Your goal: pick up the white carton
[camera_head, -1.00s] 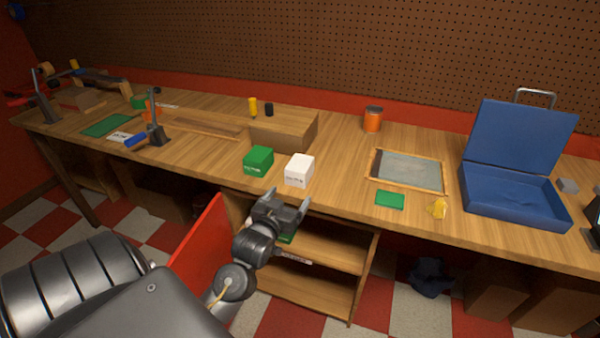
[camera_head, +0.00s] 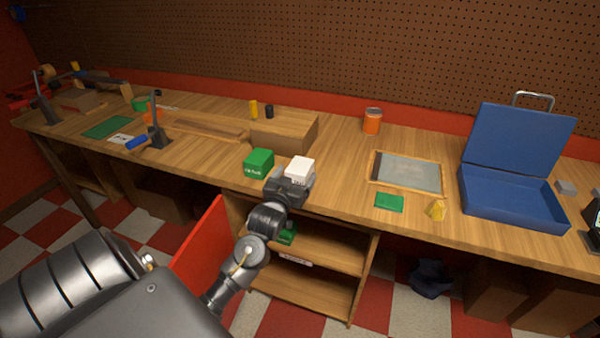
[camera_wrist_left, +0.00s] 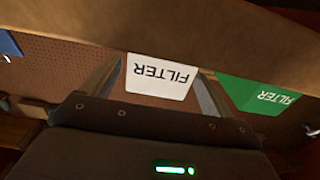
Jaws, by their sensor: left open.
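The white carton (camera_head: 300,167) stands on the workbench near its front edge. In the left wrist view the white carton (camera_wrist_left: 160,78) shows the upside-down word FILTER and sits between the two fingers. My left gripper (camera_head: 290,184) is open in front of the carton, with its fingers reaching along the carton's two sides; the gripper hides the carton's lower front. In the left wrist view the left gripper (camera_wrist_left: 158,85) has a finger on each side, and I cannot tell whether either touches. My right gripper is not in view.
A green carton (camera_head: 259,162) stands close to the left of the white one; it also shows in the left wrist view (camera_wrist_left: 258,95). A framed grey panel (camera_head: 408,172) and an open blue case (camera_head: 512,195) are to the right. A red door (camera_head: 203,245) stands open below.

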